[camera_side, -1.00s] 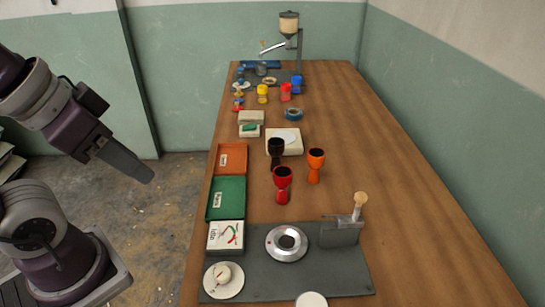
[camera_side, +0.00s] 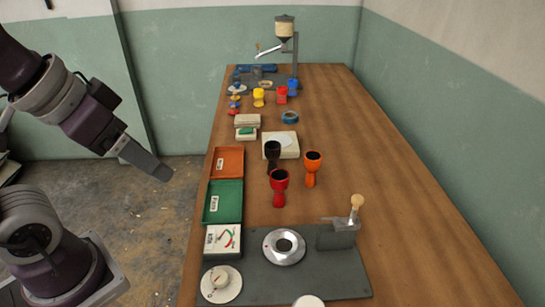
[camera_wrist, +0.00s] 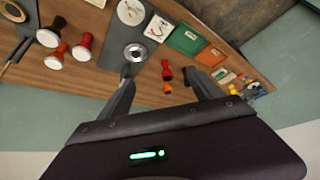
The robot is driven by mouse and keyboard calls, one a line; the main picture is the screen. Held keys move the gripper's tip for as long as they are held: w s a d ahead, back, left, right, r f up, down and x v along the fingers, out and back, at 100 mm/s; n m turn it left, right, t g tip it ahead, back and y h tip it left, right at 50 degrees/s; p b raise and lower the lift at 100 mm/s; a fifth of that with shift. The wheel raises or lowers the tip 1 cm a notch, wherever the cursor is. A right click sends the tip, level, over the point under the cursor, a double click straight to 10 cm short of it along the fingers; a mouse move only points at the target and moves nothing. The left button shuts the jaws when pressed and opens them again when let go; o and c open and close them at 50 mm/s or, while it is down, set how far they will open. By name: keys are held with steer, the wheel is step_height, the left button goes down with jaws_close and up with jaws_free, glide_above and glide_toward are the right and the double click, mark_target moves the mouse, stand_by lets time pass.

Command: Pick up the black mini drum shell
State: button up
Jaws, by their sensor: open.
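The black mini drum shell (camera_side: 272,155) is goblet-shaped and stands upright on the table, close in front of a white flat device. A red drum shell (camera_side: 279,187) stands nearer the camera, and an orange one (camera_side: 312,168) to the right. My gripper (camera_side: 160,170) is left of the table, over the floor side, well apart from the shells. In the wrist view my gripper (camera_wrist: 162,88) has its two fingers spread, with nothing held. The red shell (camera_wrist: 166,70) and orange shell (camera_wrist: 167,88) show between them; a dark shape by the right finger may be the black shell.
Orange (camera_side: 227,162) and green (camera_side: 223,202) trays line the left table edge. A grey mat (camera_side: 330,278) with a metal ring (camera_side: 284,247) lies in front. The table's right side is clear.

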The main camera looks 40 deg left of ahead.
steer(key=w+a+f+t, duration=0.1)
steer(key=w+a, duration=0.1)
steer(key=w, duration=1.1)
steer(key=n+t+y, duration=0.1)
steer(key=t, duration=0.3)
glide_above(273, 149)
steer(key=s+d, duration=0.2)
steer(key=s, duration=0.4)
step_height(273, 149, down, 15)
steer(key=f, duration=0.3)
steer(key=w+a+f+t, duration=0.1)
steer(key=f, duration=0.1)
steer(key=a+f+t, duration=0.1)
steer(key=f, duration=0.2)
steer(key=shift+w+f+y, duration=0.3)
steer(key=shift+w, duration=0.05)
steer(key=x, duration=0.6)
steer(key=shift+w+a, duration=0.35)
steer(key=shift+a, duration=0.1)
steer(key=c, duration=1.5)
